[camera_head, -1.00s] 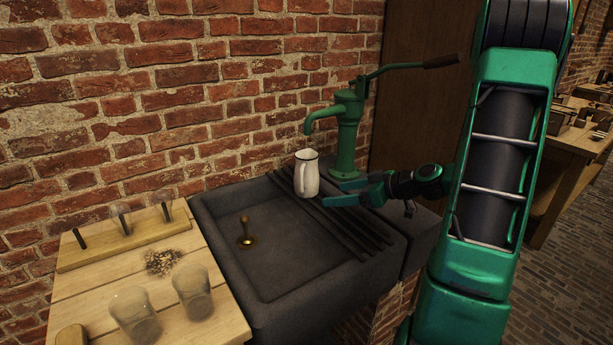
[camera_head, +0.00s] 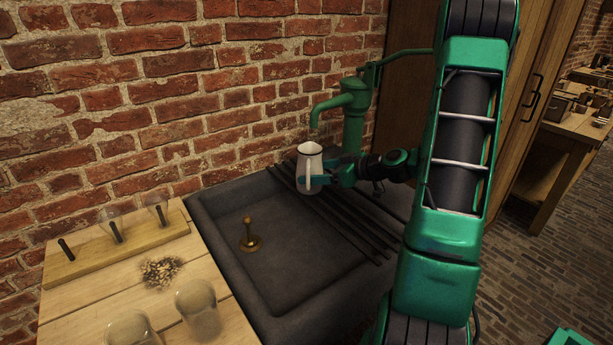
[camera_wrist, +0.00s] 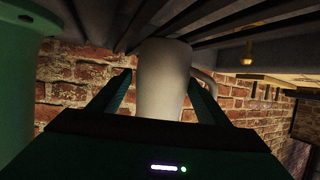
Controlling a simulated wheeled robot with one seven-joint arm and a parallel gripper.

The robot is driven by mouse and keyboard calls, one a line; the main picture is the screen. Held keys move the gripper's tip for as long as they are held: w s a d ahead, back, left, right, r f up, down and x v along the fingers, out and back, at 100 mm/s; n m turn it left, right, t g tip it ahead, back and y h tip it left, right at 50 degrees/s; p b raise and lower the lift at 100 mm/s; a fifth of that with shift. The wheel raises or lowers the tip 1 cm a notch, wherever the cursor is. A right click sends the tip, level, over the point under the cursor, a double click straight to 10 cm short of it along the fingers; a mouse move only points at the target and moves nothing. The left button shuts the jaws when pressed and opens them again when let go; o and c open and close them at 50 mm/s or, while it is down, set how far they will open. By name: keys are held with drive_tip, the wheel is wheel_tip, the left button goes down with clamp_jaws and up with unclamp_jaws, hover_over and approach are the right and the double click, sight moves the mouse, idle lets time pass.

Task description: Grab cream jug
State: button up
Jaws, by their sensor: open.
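The cream jug (camera_head: 308,162) stands upright on the ribbed drainboard at the back of the dark sink, below the green pump's spout. My gripper (camera_head: 318,180) reaches it from the right, with one finger in front of the jug near its handle. In the wrist view the jug (camera_wrist: 163,80) lies between the two fingers of my gripper (camera_wrist: 160,92), with its handle on the right. The fingers are apart, one on each side, and a gap shows beside the jug. The far finger is mostly hidden in the head view.
The green hand pump (camera_head: 354,125) stands just behind the jug. A brass plug (camera_head: 249,236) stands in the sink basin (camera_head: 290,270). A wooden board (camera_head: 90,290) with glass jars (camera_head: 197,308) is at the left. The brick wall is close behind.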

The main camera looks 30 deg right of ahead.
sight(303, 161)
drive_tip(key=shift+x, duration=2.7)
drive_tip(key=shift+r, duration=0.15)
drive_tip(key=c, duration=1.4)
drive_tip(key=shift+o, duration=0.2)
drive_tip(key=shift+r, duration=0.15)
drive_tip(key=shift+r, duration=1.8)
drive_tip(key=s+a+r, duration=0.7)
drive_tip(key=s, duration=0.1)
drive_tip(key=shift+s+a, duration=0.3)
drive_tip(key=shift+a, duration=0.05)
